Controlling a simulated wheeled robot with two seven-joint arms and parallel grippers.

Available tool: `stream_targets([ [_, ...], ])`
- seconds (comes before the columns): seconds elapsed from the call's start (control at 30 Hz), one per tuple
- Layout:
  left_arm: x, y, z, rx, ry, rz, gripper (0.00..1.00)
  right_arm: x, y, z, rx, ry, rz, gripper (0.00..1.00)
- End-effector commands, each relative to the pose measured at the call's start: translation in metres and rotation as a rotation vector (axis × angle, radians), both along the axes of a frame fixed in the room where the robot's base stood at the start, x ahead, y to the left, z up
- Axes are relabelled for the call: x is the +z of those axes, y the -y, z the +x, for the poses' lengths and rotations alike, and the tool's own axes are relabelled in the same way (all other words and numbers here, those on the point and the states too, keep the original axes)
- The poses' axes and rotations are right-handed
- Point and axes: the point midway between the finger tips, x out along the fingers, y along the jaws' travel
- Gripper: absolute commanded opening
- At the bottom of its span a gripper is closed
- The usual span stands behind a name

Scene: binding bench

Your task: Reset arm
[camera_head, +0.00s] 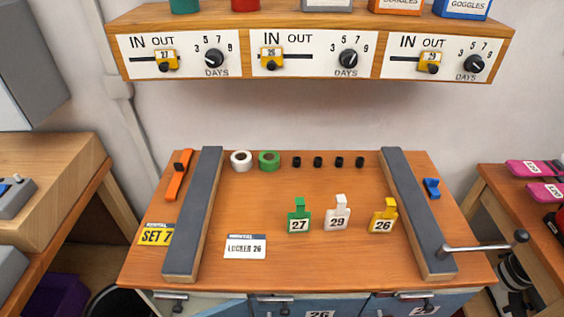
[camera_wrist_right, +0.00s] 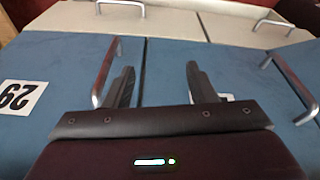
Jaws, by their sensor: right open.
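My right gripper (camera_wrist_right: 160,76) shows in the right wrist view, open, with nothing between its two dark fingers. Blue locker doors (camera_wrist_right: 65,62) lie beyond it, one with an upside-down 29 label (camera_wrist_right: 18,95). A metal handle (camera_wrist_right: 105,70) appears close beside the left finger; I cannot tell whether they touch. A second handle (camera_wrist_right: 290,90) is to the right, apart from the fingers. Neither gripper shows in the head view. The bench top (camera_head: 265,190) holds green tag 27 (camera_head: 299,222), white tag 29 (camera_head: 337,219) and yellow tag 26 (camera_head: 383,221), all upright.
Two grey-topped rails (camera_head: 194,215) (camera_head: 418,215) flank the bench top. A metal bar (camera_head: 480,244) juts over the right edge. Tape rolls (camera_head: 241,160) and small black pieces stand at the back. A LOCKER 26 card (camera_head: 245,246) lies in front. A dial shelf (camera_head: 310,62) hangs above.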

Motion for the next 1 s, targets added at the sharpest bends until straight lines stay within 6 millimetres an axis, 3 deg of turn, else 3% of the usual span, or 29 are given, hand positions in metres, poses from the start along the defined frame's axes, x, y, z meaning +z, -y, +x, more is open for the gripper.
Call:
stream_targets([
  [0.03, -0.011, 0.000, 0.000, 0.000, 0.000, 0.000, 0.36, -0.044, 0.001, -0.009, 0.002, -0.022, -0.002, 0.51],
  [0.2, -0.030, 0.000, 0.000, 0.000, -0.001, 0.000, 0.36, -0.159, 0.007, -0.049, 0.010, -0.061, -0.007, 0.51],
  [0.4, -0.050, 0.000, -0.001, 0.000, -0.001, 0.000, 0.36, -0.270, 0.019, -0.123, 0.020, -0.105, -0.013, 0.51],
  [0.5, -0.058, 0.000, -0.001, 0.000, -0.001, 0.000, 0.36, -0.307, 0.027, -0.163, 0.025, -0.123, -0.016, 0.51],
  [0.6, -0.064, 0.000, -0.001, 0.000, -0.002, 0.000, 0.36, -0.331, 0.033, -0.195, 0.029, -0.136, -0.018, 0.51],
  [0.73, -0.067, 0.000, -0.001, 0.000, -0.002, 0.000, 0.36, -0.345, 0.038, -0.220, 0.032, -0.145, -0.020, 0.51],
  [1.0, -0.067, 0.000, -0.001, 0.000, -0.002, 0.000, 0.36, -0.347, 0.040, -0.228, 0.033, -0.147, -0.020, 0.51],
])
